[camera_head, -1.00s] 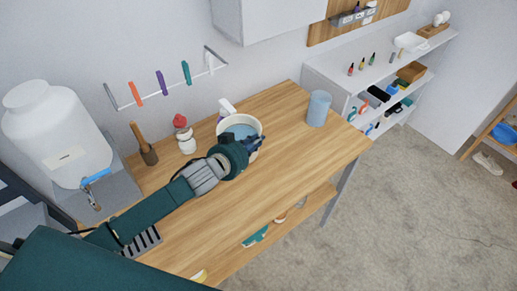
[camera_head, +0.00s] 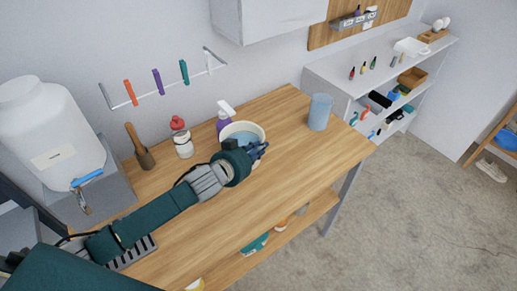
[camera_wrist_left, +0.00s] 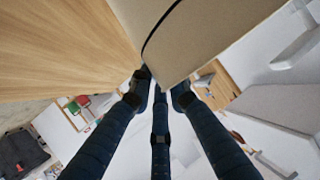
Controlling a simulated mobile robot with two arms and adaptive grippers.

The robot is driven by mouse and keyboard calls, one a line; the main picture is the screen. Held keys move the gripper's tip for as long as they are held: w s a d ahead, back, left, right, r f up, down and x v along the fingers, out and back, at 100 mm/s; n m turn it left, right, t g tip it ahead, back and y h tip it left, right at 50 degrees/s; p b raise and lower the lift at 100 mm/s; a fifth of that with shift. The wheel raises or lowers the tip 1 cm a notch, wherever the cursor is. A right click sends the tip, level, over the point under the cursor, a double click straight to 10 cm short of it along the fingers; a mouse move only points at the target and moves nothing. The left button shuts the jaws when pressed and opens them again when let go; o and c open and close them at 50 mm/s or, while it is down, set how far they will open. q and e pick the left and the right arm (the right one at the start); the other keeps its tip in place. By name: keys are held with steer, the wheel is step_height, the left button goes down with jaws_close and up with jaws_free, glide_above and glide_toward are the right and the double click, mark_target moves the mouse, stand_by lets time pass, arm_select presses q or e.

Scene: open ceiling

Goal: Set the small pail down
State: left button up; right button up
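The small pail (camera_head: 264,131) is pale beige with a blue interior, at the far side of the wooden worktop. My left gripper (camera_head: 263,150) is at its near side, at rim height, and hides part of its wall. In the left wrist view the pail (camera_wrist_left: 215,35) fills the top middle, with a thin dark curved line on its wall. The fingertips of my left gripper (camera_wrist_left: 161,83) close in at the pail's edge and look shut on it. Whether the pail's base touches the worktop is hidden. My right gripper is not in view.
On the wooden worktop (camera_head: 285,185), a spray bottle (camera_head: 223,122) stands close behind the pail. Bare wood lies in front of the pail.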

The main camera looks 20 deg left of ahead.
arm_select(q)
steer(key=shift+o, duration=0.5)
steer(key=shift+s+a+r, duration=0.1)
steer(key=shift+s, duration=0.05)
steer(key=b+v, duration=0.2)
steer(key=v, duration=0.9)
steer(key=shift+s, duration=0.3)
steer(key=shift+r, duration=0.1)
